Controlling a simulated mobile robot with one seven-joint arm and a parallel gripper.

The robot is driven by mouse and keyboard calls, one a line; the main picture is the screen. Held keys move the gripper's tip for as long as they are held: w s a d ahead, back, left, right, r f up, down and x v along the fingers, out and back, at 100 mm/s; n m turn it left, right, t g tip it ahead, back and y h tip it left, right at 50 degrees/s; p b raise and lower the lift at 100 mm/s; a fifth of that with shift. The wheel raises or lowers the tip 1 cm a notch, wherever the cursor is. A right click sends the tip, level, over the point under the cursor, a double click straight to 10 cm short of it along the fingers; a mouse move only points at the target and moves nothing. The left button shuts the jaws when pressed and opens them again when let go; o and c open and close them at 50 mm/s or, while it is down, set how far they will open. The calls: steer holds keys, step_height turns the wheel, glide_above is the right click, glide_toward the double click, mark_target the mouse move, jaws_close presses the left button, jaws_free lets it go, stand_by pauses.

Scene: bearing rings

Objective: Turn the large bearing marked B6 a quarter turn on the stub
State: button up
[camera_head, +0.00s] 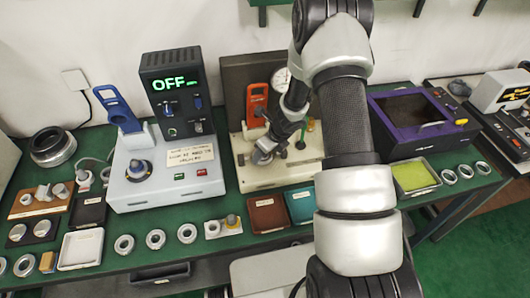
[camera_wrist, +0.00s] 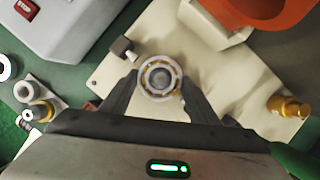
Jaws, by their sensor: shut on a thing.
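A round bearing (camera_wrist: 160,61) with a pale metal ring and brass-coloured parts sits over the beige fixture plate in the wrist view. My gripper (camera_wrist: 160,80) is shut on it, one dark finger on each side. No B6 marking is legible, and the stub under the bearing cannot be made out. In the head view my gripper (camera_head: 264,152) is low over the left part of the beige fixture (camera_head: 268,183), and the bearing there is mostly hidden by it.
An orange device (camera_head: 257,102) and a dial gauge (camera_head: 281,78) stand behind my gripper. A grey unit (camera_head: 160,172) with an OFF display is to the left. Brown (camera_head: 268,213) and teal (camera_head: 300,206) trays lie in front. A purple box (camera_head: 415,120) is to the right.

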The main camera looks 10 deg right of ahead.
steer(key=shift+f+n, duration=0.1)
steer(key=shift+n, duration=0.2)
steer(key=o, duration=1.5)
steer(key=shift+o, duration=0.2)
